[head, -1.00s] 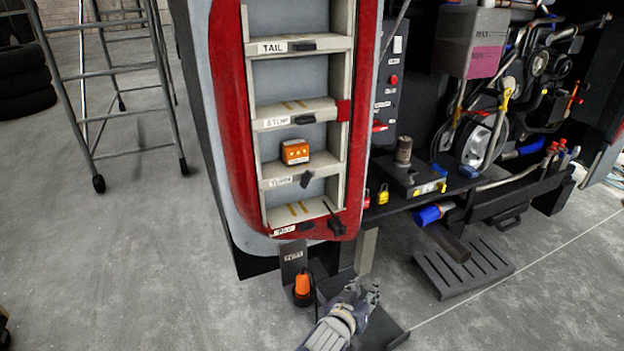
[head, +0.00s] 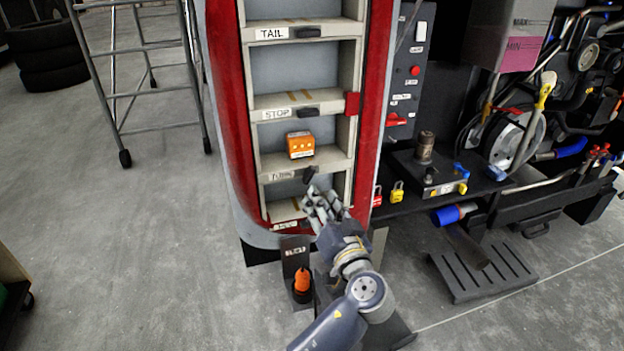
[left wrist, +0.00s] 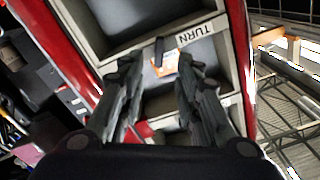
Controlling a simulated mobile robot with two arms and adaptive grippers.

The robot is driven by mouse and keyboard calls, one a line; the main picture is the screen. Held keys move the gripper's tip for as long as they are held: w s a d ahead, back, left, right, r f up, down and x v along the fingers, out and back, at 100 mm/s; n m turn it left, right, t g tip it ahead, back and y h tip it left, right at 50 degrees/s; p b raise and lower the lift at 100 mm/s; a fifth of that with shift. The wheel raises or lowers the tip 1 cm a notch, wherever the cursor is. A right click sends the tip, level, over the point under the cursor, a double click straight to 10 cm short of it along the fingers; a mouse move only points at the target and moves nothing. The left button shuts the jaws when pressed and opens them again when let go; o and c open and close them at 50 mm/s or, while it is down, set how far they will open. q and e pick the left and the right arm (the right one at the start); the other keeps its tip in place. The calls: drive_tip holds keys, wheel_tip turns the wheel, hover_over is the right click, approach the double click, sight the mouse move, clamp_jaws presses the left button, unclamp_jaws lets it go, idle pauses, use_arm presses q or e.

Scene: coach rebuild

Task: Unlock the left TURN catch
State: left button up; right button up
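The TURN catch (head: 309,174) is a small black tab on the ledge beside the TURN label (head: 282,175). It stands steeply across the ledge edge, unlike the level STOP catch (head: 308,110) and TAIL catch (head: 311,32) above. In the left wrist view the TURN catch (left wrist: 159,52) shows beyond my fingertips, by the upside-down TURN label (left wrist: 196,35). My left gripper (head: 322,200) is just below and in front of it in the head view. Its fingers (left wrist: 158,85) are spread and empty, apart from the catch. My right gripper is not in view.
An orange lamp block (head: 300,145) sits on the TURN shelf. The red frame (head: 377,110) borders the compartments on the right. A black bench with padlocks (head: 397,192) stands to the right.

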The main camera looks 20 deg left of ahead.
sight(310, 179)
use_arm(q)
drive_tip(key=p+x, duration=0.1)
drive_tip(key=x, duration=0.6)
drive_tip(key=shift+w+a, duration=0.1)
drive_tip(key=shift+w, duration=0.05)
drive_tip(key=shift+w+a+f+p, duration=0.1)
drive_tip(key=shift+w+a+p, duration=0.2)
drive_tip(key=shift+w, duration=0.1)
drive_tip(key=shift+d, duration=0.1)
clamp_jaws()
